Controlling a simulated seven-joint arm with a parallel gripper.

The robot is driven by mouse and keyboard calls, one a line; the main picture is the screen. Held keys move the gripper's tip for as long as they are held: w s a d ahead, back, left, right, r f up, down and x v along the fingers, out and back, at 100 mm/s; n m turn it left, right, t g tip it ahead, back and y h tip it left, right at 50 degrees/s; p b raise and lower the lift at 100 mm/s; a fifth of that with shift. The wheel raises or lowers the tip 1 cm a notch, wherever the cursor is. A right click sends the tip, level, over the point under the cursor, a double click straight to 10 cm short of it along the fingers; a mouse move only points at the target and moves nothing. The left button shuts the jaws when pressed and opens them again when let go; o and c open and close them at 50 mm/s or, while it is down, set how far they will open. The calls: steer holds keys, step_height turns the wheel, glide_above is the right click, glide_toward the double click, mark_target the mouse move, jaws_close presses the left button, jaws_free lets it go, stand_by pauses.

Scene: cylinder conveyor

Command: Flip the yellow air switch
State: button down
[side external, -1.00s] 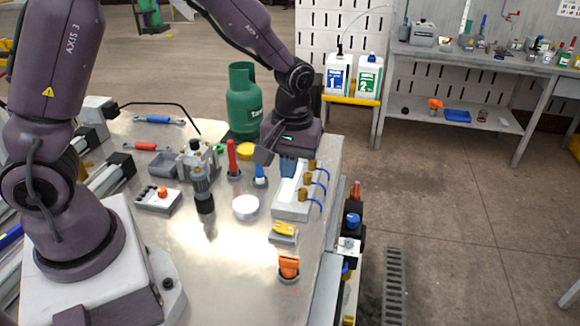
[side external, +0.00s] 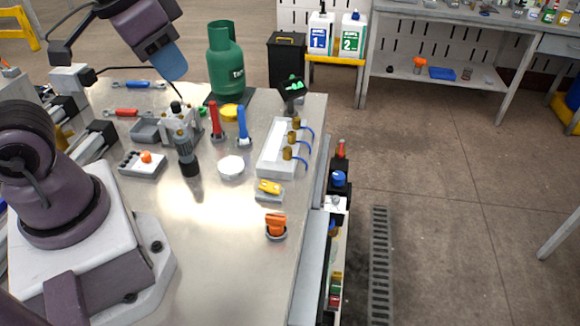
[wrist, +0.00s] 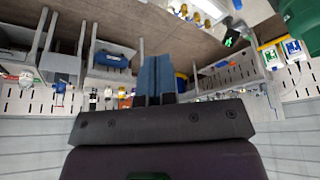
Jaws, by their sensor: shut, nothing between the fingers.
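A small yellow switch on a grey base (side external: 269,187) sits near the right edge of the steel table in the side view, between a white block with brass fittings (side external: 268,158) and an orange knob (side external: 275,227). The exact position of its lever is too small to tell. My gripper (side external: 172,68) is high above the back left of the table, well away from the switch. Its blue fingers also show in the wrist view (wrist: 157,80), close together with nothing between them.
A green tank (side external: 225,62) stands at the table's back. Red (side external: 214,120) and blue (side external: 242,128) upright handles, a yellow round piece (side external: 229,112) and a white round piece (side external: 231,167) crowd the middle. The front of the table is mostly clear.

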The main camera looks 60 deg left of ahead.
steer(key=shift+s+r+t, duration=0.4)
steer(key=shift+r, duration=0.2)
steer(key=c, duration=1.7)
jaws_free()
steer(key=shift+s+a+r, duration=0.1)
steer(key=shift+r, duration=0.2)
steer(key=o, duration=0.4)
steer(key=shift+a+f, duration=0.1)
steer(key=o, duration=0.4)
steer(key=shift+w+f+g, duration=0.6)
steer(key=shift+w+f, duration=0.2)
steer(key=shift+f, duration=0.3)
steer(key=m+g+y, duration=0.3)
steer(key=m+g, duration=0.4)
steer(key=m, duration=0.1)
glide_toward(270, 186)
step_height(270, 186, up, 3)
steer(key=s+d, duration=0.1)
steer(key=d, duration=0.1)
steer(key=w, duration=0.2)
steer(key=shift+m, duration=0.4)
steer(key=x, duration=0.8)
steer(key=a+x, duration=0.1)
steer(key=x, duration=0.3)
steer(key=shift+a, duration=0.1)
